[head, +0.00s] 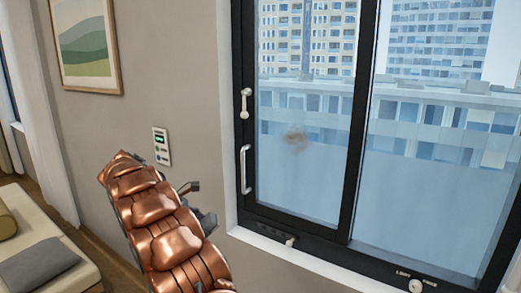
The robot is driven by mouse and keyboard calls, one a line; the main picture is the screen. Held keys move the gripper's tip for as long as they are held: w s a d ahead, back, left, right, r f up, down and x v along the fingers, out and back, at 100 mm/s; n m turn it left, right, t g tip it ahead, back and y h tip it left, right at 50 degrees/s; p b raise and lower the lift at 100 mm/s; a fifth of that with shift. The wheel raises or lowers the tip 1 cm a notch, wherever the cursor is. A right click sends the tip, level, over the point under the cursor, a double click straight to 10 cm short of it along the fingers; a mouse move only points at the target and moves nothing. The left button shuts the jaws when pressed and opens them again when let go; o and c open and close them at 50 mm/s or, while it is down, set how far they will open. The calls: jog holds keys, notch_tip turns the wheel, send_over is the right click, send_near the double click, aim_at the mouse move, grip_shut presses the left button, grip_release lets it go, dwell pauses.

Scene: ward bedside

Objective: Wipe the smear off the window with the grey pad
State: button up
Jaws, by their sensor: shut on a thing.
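The smear (296,140) is a brown, blurry patch on the left pane of the window (300,185), at about mid-height in the head view. My gripper (203,206) shows only as small dark parts sticking out to the right of my copper-coloured arm. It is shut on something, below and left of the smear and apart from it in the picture. My arm hides most of the gripper, and I cannot make out the grey pad in its jaws.
The black window frame (247,60) has white handles (246,168) on its left side and a pale sill (275,252) below. A small wall panel (161,146) is left of the window. A bed (60,245) with a grey cushion (38,264) stands at lower left.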

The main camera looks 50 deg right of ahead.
aim_at(316, 149)
jog(key=s+d+r+n+t+h+p, duration=0.2)
jog(key=s+d+r+n+t+h, duration=0.25)
jog(key=d+r, duration=0.55)
jog(key=s+d+r+n+t+h+p, duration=0.1)
jog(key=s+d+r+n+h+p, duration=0.3)
jog(key=d+r+h, duration=0.55)
jog(key=shift+s+d+r+m+y+b, duration=0.1)
jog(key=shift+d+r+y+b, duration=0.3)
jog(key=shift+d, duration=0.4)
jog(key=shift+s+d+r+m+y+b, duration=0.1)
jog(key=shift+d+r+y+b, duration=0.1)
jog(key=shift+d+y, duration=0.5)
jog(key=shift+s+d+r+m+y+b, duration=0.1)
jog(key=shift+d+r+y+b, duration=0.15)
jog(key=shift+d, duration=0.65)
jog(key=shift+d, duration=1)
jog(key=shift+s+b, duration=0.9)
jog(key=shift+s, duration=0.45)
jog(key=shift+s+d+b, duration=0.2)
jog(key=shift+s+b, duration=1.25)
jog(key=shift+s, duration=0.7)
jog(key=shift+s+d+f+b, duration=0.1)
jog(key=shift+s+d+b, duration=0.05)
jog(key=shift+s+b, duration=2.7)
jog(key=shift+s, duration=0.55)
